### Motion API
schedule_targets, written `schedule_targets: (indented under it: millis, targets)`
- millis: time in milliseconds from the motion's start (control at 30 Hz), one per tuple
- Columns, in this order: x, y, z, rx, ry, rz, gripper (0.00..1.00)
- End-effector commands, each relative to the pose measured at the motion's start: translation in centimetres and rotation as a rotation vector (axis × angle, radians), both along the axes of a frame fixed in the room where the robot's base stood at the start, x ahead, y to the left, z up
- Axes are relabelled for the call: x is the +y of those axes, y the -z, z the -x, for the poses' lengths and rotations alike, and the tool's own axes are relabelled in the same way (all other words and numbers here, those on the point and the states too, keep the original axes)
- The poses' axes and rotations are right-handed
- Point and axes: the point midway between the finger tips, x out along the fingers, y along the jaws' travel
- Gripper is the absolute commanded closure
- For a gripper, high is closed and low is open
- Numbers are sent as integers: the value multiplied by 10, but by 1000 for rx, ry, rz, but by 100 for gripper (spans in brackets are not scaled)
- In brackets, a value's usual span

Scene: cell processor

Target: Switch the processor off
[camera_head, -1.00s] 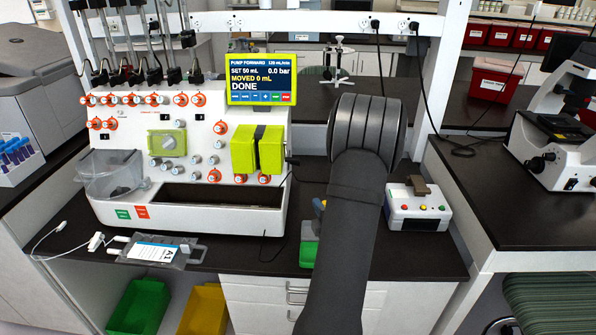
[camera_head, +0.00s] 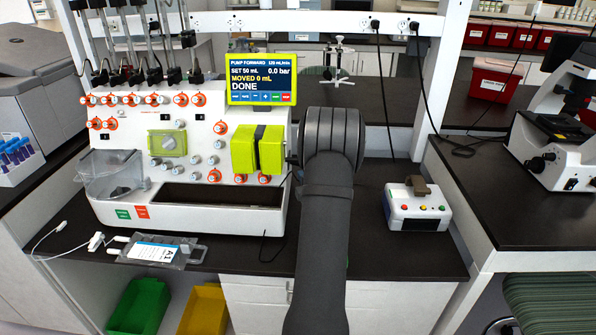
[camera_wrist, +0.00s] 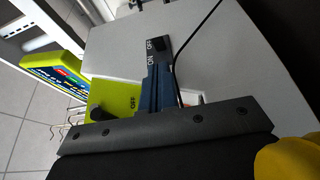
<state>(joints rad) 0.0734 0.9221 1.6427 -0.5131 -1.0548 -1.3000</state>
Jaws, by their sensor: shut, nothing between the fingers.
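The processor (camera_head: 230,215) is a white bench unit with orange-ringed knobs, a yellow-green pump block (camera_head: 257,149) and a screen (camera_head: 261,80) reading "DONE". In the wrist view, its grey side panel (camera_wrist: 215,65) carries a dark switch plate (camera_wrist: 157,50) marked ON and OFF. My gripper (camera_wrist: 155,74) has blue fingers, shut and empty, with tips at the ON end of the plate. I cannot tell whether they touch it. The fingers partly cover the switch, so its position is unclear. In the head view my arm hides the gripper.
A black cable (camera_wrist: 188,45) runs close beside the fingers and switch. A black knob (camera_wrist: 103,113) sticks out from the green block near them. A small white box with coloured buttons (camera_head: 418,209) stands to the right on the dark bench (camera_head: 400,262).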

Motion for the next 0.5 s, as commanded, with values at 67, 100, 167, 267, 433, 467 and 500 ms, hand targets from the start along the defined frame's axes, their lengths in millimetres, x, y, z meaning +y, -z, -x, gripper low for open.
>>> schedule_targets:
  millis: [67,100,167,267,433,467,500]
  targets:
    - [6,0,-15,-2,-1,0,100]
    - [9,1,-21,0,-2,0,100]
    - [12,0,-29,-1,-2,0,100]
    - [15,0,-38,0,-1,0,100]
    - [17,0,-45,0,0,0,100]
    - [17,0,-46,0,1,0,100]
    - [17,0,-46,0,1,0,100]
